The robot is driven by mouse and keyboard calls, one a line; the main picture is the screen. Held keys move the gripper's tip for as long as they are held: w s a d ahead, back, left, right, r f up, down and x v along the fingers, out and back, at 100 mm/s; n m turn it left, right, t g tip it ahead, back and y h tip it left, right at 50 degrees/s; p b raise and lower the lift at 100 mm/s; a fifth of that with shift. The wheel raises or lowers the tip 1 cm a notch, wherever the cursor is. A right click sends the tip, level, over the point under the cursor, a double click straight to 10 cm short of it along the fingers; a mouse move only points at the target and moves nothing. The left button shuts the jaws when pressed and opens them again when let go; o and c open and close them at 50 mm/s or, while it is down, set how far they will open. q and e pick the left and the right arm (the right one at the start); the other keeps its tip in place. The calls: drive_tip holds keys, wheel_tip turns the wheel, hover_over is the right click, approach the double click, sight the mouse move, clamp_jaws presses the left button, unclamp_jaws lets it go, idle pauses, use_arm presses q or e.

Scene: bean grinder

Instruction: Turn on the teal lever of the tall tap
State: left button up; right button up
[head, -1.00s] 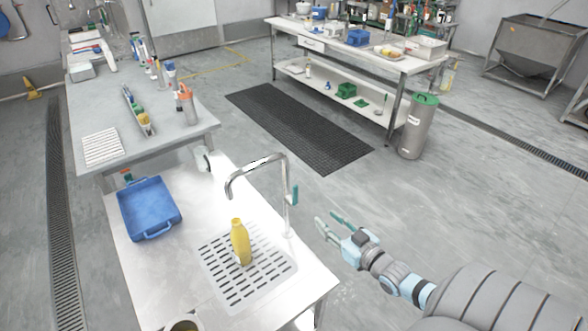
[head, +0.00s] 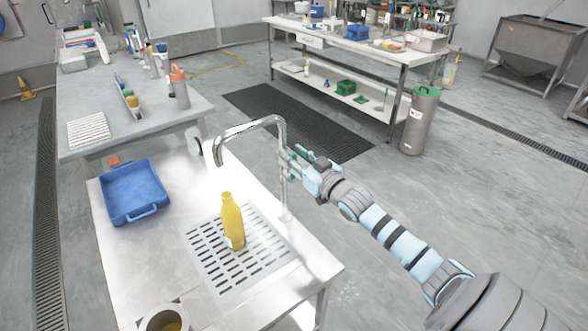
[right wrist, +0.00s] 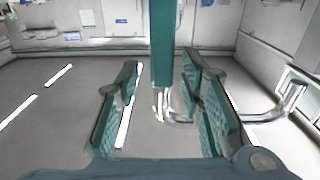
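The tall tap (head: 286,203) is a chrome gooseneck standing at the right side of the metal sink counter, its spout bent to the left. My right gripper (head: 289,163) is at the upper part of the tap's stem and hides most of the lever in the head view. In the right wrist view the teal lever (right wrist: 162,45) hangs upright from the top edge, between the two open fingers of my right gripper (right wrist: 160,78). A gap shows on both sides of the lever. My left gripper is not in view.
A yellow bottle (head: 232,222) stands on the slotted drain grid (head: 262,268) left of the tap. A blue tray (head: 133,190) sits at the counter's left and a metal cup (head: 165,320) at its front edge.

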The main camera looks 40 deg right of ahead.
drive_tip(key=shift+w, duration=0.15)
drive_tip(key=shift+r, duration=0.1)
drive_tip(key=shift+c, duration=0.4)
clamp_jaws()
drive_tip(key=shift+a, duration=0.15)
drive_tip(key=a+n, duration=0.2)
drive_tip(key=n, duration=0.1)
drive_tip(key=shift+a+f+p, duration=0.1)
drive_tip(key=shift+f+p, duration=0.1)
drive_tip(key=shift+p, duration=0.1)
drive_tip(key=shift+o, duration=0.4)
unclamp_jaws()
